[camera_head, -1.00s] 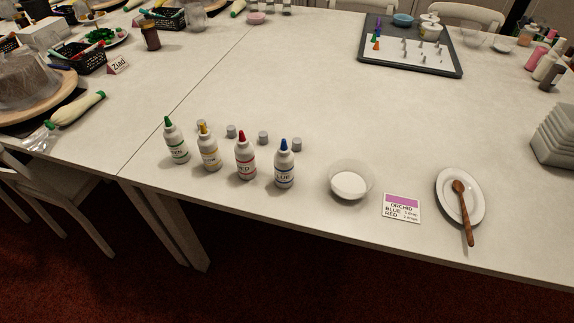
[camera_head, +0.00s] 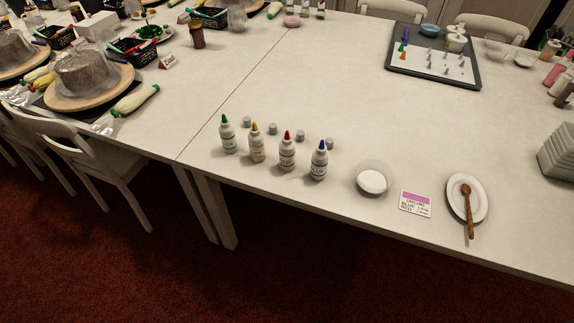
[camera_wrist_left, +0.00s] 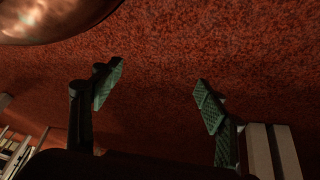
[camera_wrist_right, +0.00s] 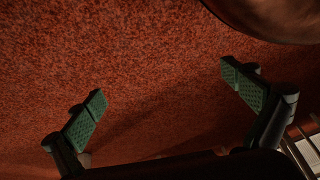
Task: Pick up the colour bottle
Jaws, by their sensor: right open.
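Several colour bottles stand upright in a row near the table's front edge in the head view: a green-tipped bottle (camera_head: 228,135), a yellow-tipped bottle (camera_head: 256,144), a red-tipped bottle (camera_head: 287,152) and a blue-tipped bottle (camera_head: 319,161). A card (camera_head: 415,203) beside them reads ORCHID with BLUE and RED lines. My left gripper (camera_wrist_left: 160,92) is open and empty over red carpet in the left wrist view. My right gripper (camera_wrist_right: 165,95) is open and empty over carpet in the right wrist view. Neither gripper shows in the head view, and no bottle shows in the wrist views.
Several small grey caps (camera_head: 300,136) lie behind the bottles. A bowl of white stuff (camera_head: 372,180) and a plate (camera_head: 455,182) with a wooden spoon (camera_head: 468,212) are to the right. A tray (camera_head: 400,72) lies farther back. A white chair (camera_head: 95,150) stands at left.

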